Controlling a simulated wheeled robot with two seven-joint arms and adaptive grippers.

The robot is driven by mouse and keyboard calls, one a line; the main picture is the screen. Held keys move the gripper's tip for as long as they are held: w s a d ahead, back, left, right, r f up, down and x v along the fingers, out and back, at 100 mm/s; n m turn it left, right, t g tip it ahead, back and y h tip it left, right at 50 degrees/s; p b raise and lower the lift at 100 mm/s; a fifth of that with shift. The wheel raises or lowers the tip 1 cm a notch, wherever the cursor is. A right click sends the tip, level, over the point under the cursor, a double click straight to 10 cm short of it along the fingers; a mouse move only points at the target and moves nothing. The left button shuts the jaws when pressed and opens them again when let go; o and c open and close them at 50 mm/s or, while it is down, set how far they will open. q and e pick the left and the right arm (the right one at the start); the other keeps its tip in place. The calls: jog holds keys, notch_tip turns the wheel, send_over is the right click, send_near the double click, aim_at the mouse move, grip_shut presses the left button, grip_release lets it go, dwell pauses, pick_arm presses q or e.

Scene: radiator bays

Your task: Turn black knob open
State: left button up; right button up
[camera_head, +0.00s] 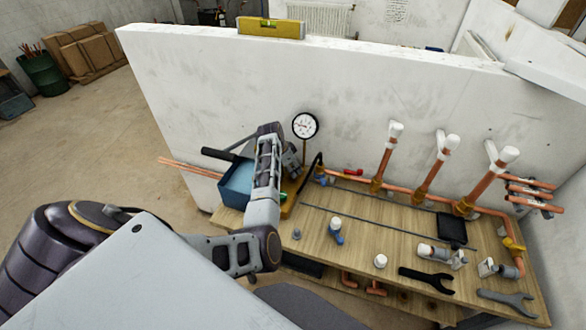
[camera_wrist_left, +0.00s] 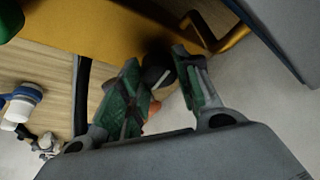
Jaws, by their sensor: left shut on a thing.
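The black knob (camera_wrist_left: 158,72) shows in the left wrist view as a dark rounded piece between the green finger pads, beside a yellow-orange body (camera_wrist_left: 100,22). My left gripper (camera_wrist_left: 160,88) is shut on the knob, and the pads partly cover it. In the head view my left gripper (camera_head: 292,163) is at the teal box (camera_head: 238,184) with a black handle, just below the round white gauge (camera_head: 305,125). The knob is hidden there behind my wrist. How far the knob is turned cannot be told. My right gripper is not in view.
A wooden bench (camera_head: 330,262) holds copper pipes with white-capped valves (camera_head: 448,145), a black hose (camera_head: 316,163), white-topped fittings, a black pad (camera_head: 452,228) and wrenches (camera_head: 428,279). A white wall (camera_head: 210,85) with a yellow level (camera_head: 271,28) on top stands behind it.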

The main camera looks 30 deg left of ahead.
pick_arm(q)
jog(key=shift+n, duration=0.3)
jog(key=shift+d+n+t+y, duration=0.15)
jog(key=shift+n+y, duration=0.3)
jog(key=shift+n, duration=0.7)
jog(key=shift+n+t+y, duration=0.15)
jog(key=shift+n+y, duration=0.3)
jog(key=shift+n, duration=0.7)
jog(key=n+y, duration=0.1)
jog(key=n, duration=0.2)
jog(key=shift+d+n+y, duration=0.1)
jog(key=shift+n+y, duration=0.2)
jog(key=shift+n, duration=0.1)
jog(key=n+y, duration=0.1)
jog(key=n, duration=0.3)
jog(key=shift+d+n+g, duration=0.1)
jog(key=shift+n+g, duration=0.2)
jog(key=shift+g, duration=0.1)
jog(key=shift+w+n+g+y, duration=0.1)
jog(key=shift+n+g+y, duration=0.25)
jog(key=shift+n, duration=0.65)
jog(key=shift+n+g+y, duration=0.25)
jog(key=shift+n+y, duration=0.2)
jog(key=shift+n, duration=0.55)
jog(key=o, duration=1)
notch_tip(320, 180, up, 10)
